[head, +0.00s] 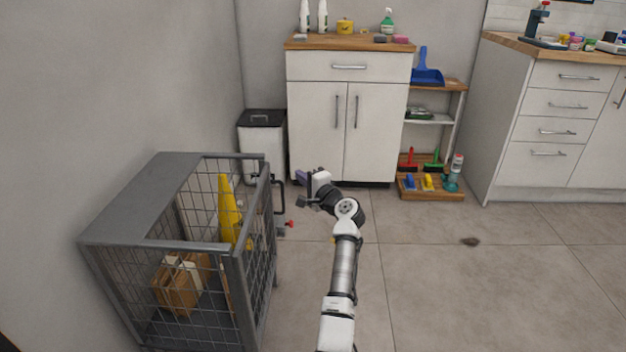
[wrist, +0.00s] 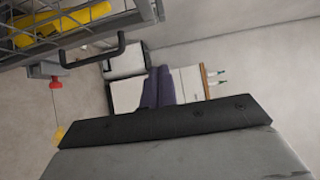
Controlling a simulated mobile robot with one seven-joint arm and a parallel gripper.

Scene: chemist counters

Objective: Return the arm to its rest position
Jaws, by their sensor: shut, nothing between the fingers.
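My arm reaches forward from the bottom of the head view, over the floor to the right of the wire cage cart. My gripper (head: 301,176) is at its far end, pointing left and away, near the cart's far right corner. In the wrist view the two dark purple fingers of my gripper (wrist: 158,87) lie side by side, shut, with nothing seen between them. The gripper appears apart from the cart and its handle.
The grey cage cart (head: 140,205) holds a yellow object (head: 229,210) and a cardboard box (head: 177,290). A bin (head: 262,145) and a white cabinet (head: 318,125) stand behind. The floor right of my arm is otherwise clear.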

